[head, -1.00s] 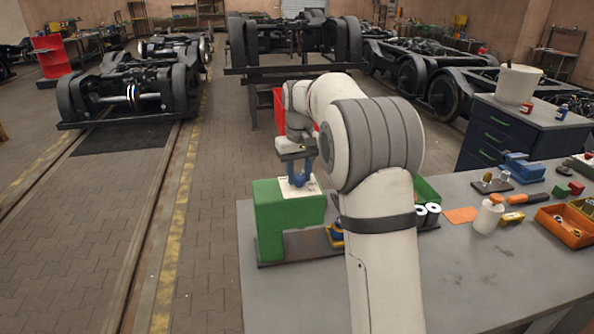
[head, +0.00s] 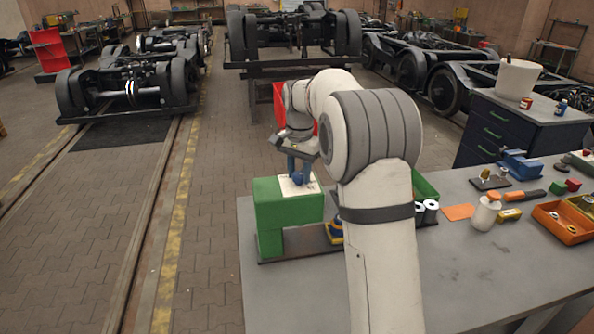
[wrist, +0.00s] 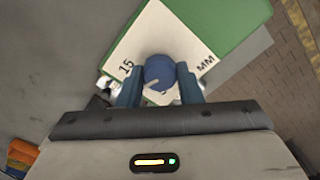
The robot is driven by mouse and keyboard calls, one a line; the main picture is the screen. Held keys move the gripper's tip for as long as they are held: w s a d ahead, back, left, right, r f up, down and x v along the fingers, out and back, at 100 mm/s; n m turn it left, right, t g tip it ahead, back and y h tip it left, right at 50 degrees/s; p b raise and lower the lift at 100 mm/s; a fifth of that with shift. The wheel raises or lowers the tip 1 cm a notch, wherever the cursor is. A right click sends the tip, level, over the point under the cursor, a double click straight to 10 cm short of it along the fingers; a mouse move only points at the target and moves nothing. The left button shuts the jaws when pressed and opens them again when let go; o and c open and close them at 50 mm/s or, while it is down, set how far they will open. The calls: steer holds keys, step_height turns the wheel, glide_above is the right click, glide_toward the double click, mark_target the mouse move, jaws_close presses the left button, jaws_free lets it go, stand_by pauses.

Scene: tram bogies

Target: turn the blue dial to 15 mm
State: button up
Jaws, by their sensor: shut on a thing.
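The blue dial (wrist: 160,72) sits on a white scale plate (wrist: 188,36) on top of a green block (head: 275,212). The plate shows the markings "15" and "MM" in the wrist view. My gripper (head: 299,172) points down onto the block from above. In the wrist view its two blue fingers (wrist: 160,86) stand on either side of the dial, and the gripper is shut on it. A pale line shows on the dial's lower left edge; which mark it points to I cannot tell, as the fingers hide part of the plate.
The grey bench (head: 470,262) holds the block's dark base plate. To the right are a white bottle (head: 485,214), an orange tray (head: 563,226) and a blue vise (head: 520,164). A red container (head: 279,106) stands behind my arm. The bench's front middle is clear.

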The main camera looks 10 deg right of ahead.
mark_target(299, 174)
steer(key=m, duration=0.4)
steer(key=shift+m, duration=0.7)
steer(key=o, duration=1)
steer(key=shift+r+b, duration=0.3)
steer(key=shift+r, duration=3.6)
